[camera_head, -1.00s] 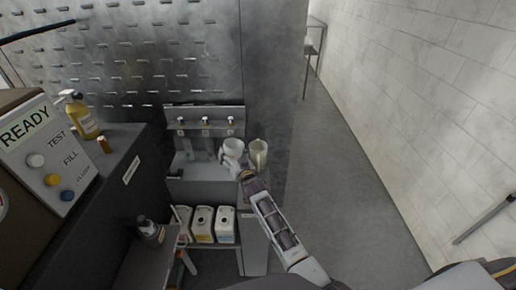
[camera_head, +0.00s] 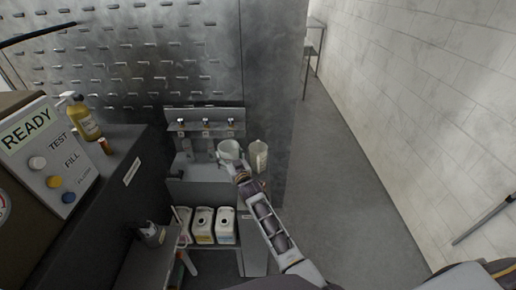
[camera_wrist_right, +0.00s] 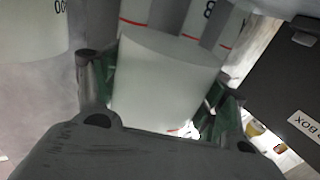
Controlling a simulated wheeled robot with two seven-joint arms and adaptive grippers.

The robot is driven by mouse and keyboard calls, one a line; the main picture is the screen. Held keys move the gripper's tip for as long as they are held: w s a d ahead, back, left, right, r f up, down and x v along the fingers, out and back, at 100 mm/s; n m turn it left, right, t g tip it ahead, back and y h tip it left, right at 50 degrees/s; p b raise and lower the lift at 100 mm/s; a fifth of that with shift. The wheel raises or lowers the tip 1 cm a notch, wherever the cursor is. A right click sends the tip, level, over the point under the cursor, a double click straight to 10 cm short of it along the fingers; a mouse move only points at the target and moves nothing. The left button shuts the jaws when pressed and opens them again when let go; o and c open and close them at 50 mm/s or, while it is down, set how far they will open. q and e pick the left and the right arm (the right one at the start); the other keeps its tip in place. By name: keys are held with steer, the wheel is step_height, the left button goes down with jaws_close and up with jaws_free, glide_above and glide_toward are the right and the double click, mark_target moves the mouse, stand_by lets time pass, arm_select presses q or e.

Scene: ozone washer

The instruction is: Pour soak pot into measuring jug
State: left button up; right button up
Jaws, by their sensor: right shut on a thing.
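The soak pot (camera_head: 229,150) is a small whitish cup, held at the shelf below the taps in the head view. My right gripper (camera_head: 240,173) is shut on it from the near side. In the right wrist view the pale pot (camera_wrist_right: 165,80) sits between the two fingers of the right gripper (camera_wrist_right: 158,100). The pot's contents are not clear. The measuring jug (camera_head: 258,157) is a cream jug just right of the pot, upright, with a small gap between them. A pale curved surface with a "00" mark, likely the jug (camera_wrist_right: 30,35), shows at the wrist view's upper left. My left gripper is out of view.
Three taps (camera_head: 206,122) stand on a panel behind the pot. A dark counter with a READY machine (camera_head: 45,150) and a yellow bottle (camera_head: 84,120) is at left. Several white canisters (camera_head: 203,225) stand on a lower shelf.

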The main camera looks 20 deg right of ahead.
mark_target(225, 142)
steer(key=shift+r+p, duration=0.35)
steer(key=shift+r, duration=0.15)
steer(key=shift+r+p, duration=0.8)
steer(key=shift+r, duration=0.05)
steer(key=shift+r+p, duration=0.7)
steer(key=shift+r, duration=0.1)
steer(key=shift+r+p, duration=0.35)
steer(key=shift+r, duration=0.1)
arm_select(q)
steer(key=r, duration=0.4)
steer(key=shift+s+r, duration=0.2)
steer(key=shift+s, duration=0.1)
